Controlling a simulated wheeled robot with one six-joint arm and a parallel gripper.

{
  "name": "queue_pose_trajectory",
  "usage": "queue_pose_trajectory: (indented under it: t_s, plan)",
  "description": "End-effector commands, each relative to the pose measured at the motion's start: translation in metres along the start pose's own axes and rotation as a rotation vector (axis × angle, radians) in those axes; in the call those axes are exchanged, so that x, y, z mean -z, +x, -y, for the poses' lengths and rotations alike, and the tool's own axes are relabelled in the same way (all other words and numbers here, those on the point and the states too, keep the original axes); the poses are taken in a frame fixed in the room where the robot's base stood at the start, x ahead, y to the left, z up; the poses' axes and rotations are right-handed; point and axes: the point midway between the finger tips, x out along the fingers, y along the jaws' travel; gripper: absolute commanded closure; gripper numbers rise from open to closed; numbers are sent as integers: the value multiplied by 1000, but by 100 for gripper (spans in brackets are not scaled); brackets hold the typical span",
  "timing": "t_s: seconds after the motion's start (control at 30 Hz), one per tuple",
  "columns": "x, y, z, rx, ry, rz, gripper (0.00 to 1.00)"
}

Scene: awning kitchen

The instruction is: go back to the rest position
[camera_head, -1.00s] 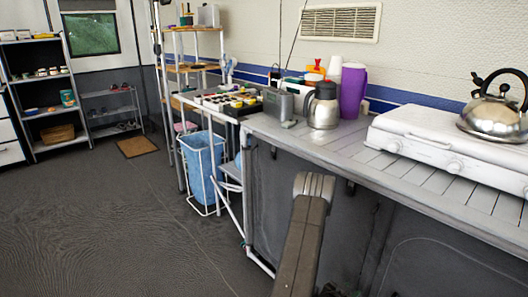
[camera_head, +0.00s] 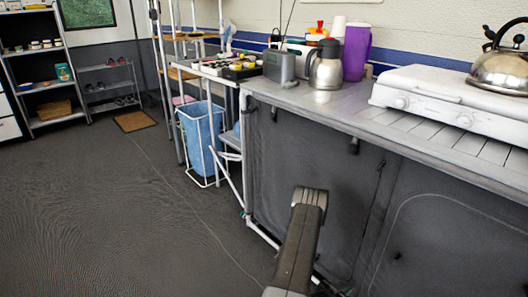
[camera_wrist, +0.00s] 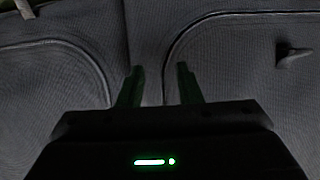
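My gripper (camera_wrist: 160,72) shows in the wrist view with its two dark green fingers apart and nothing between them. It faces the dark grey fabric front of the counter (camera_wrist: 225,55). In the head view a grey link of my arm stands in front of the counter's fabric front (camera_head: 365,200), and the gripper's fingers cannot be made out there.
A blue bin (camera_head: 203,130) stands left of the counter. The grey floor (camera_head: 100,215) at left is clear.

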Motion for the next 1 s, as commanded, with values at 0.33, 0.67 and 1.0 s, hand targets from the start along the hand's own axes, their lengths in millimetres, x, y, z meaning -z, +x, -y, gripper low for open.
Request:
queue_pose_trajectory:
  t_s: [0.33,0.67,1.0]
  plan:
    - [-54,22,0,0,0,0,68]
    - [-62,26,0,0,0,0,68]
    - [-60,24,5,16,-7,9,68]
